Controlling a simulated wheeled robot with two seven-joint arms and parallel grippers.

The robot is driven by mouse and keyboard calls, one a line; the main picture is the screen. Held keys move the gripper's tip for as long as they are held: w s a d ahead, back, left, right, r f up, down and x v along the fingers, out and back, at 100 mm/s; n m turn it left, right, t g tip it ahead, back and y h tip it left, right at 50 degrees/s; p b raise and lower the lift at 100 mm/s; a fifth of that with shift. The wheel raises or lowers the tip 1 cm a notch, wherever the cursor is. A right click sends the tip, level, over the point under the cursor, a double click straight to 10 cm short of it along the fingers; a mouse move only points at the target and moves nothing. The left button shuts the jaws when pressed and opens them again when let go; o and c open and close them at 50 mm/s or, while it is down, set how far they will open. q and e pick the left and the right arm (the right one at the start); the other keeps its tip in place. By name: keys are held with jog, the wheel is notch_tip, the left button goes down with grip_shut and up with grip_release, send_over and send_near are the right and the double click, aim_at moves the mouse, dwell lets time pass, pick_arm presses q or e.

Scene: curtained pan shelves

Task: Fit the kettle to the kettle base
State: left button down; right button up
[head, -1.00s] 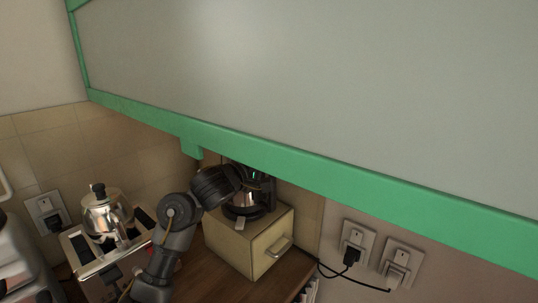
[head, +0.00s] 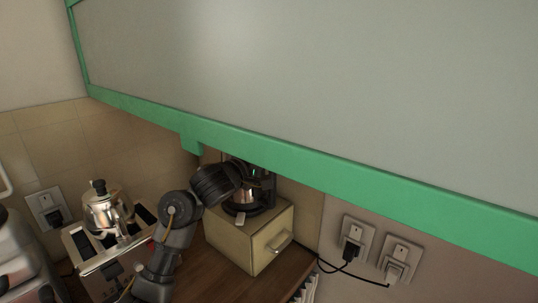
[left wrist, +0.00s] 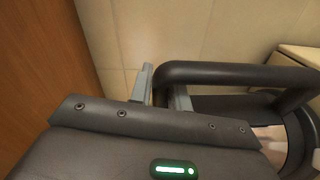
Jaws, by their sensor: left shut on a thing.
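A kettle (head: 242,198) with a shiny body and dark handle is at the beige box, partly hidden by my left arm and the green frame. Its black handle (left wrist: 235,73) crosses the left wrist view, with the dark rim (left wrist: 296,138) at right. My left gripper (left wrist: 162,86) is shut on the handle's near end. In the head view its fingers are hidden behind the wrist. A dark base-like part (head: 246,209) shows under the kettle on the box; I cannot tell whether the kettle is seated on it. My right gripper is not in view.
The beige box (head: 235,243) with a handle stands on the wooden counter (head: 200,277). The green frame (head: 330,174) hangs low overhead. Plugged sockets (head: 354,240) are at right.

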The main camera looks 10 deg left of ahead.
pick_arm(q)
jog(key=shift+s+f, duration=0.1)
dwell(0.5)
jog(key=c, duration=1.3)
grip_release()
jog(key=shift+f, duration=0.1)
jog(key=shift+o, duration=0.2)
jog(key=shift+f, duration=0.35)
jog(key=v, duration=0.7)
jog(key=shift+s+r, duration=0.25)
jog(key=shift+r, duration=0.05)
jog(key=shift+a, duration=0.1)
jog(key=shift+a+r, duration=0.1)
